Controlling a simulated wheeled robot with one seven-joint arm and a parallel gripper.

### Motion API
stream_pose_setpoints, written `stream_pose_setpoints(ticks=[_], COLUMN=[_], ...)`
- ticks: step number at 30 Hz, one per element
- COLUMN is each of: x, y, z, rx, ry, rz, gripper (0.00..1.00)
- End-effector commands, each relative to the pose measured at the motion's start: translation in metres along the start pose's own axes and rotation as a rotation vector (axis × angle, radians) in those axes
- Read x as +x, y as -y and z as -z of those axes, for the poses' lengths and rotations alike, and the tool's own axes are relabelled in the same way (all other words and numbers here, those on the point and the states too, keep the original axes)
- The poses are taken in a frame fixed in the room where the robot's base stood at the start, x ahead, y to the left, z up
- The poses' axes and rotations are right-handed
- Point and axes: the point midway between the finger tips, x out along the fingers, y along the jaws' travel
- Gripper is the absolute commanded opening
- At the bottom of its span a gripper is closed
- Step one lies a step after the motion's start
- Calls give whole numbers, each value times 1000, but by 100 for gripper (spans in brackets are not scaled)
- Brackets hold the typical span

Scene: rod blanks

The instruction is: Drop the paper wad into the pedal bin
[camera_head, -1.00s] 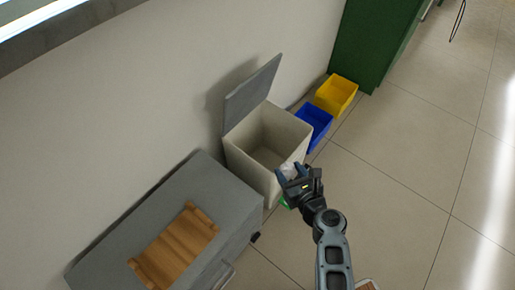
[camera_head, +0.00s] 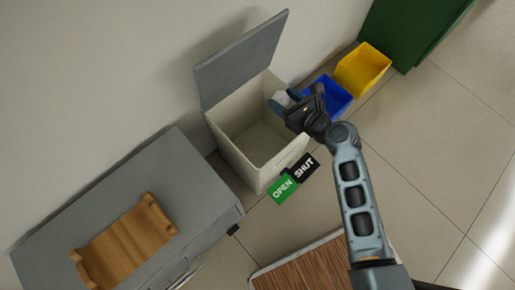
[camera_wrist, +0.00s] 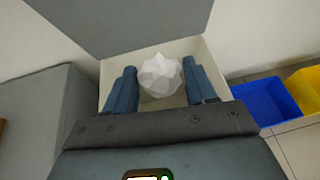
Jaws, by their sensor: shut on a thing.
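The pedal bin (camera_head: 222,131) is a cream box with its grey lid (camera_head: 243,58) raised against the wall. Its inside looks empty in the head view. A green OPEN pedal (camera_head: 282,190) and a black SHUT pedal (camera_head: 303,167) show at its front foot. The white crumpled paper wad (camera_wrist: 160,75) is between my gripper's fingers in the wrist view. My gripper (camera_head: 281,101) is shut on it at the bin's right side, over or near the rim. In the wrist view my gripper (camera_wrist: 161,85) has the bin opening behind the wad. In the head view the fingers mostly hide the wad.
A blue bin (camera_head: 337,98) and a yellow bin (camera_head: 362,68) stand to the right, before a green cabinet (camera_head: 405,30). A grey cabinet (camera_head: 150,180) bearing a wooden tray (camera_head: 125,240) stands at left. A wood-topped surface (camera_head: 305,268) is at the bottom. Floor at right is clear.

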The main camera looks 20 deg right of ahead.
Motion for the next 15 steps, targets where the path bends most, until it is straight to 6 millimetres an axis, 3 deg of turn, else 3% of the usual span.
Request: stream_pose_setpoints(ticks=[1, 6, 15], x=[14, 34, 48], y=[-1, -2, -6], z=[11, 5, -6], rx=[-18, -33, -35], ry=[5, 7, 9], rz=[-23, -75, -107], gripper=[28, 28, 28])
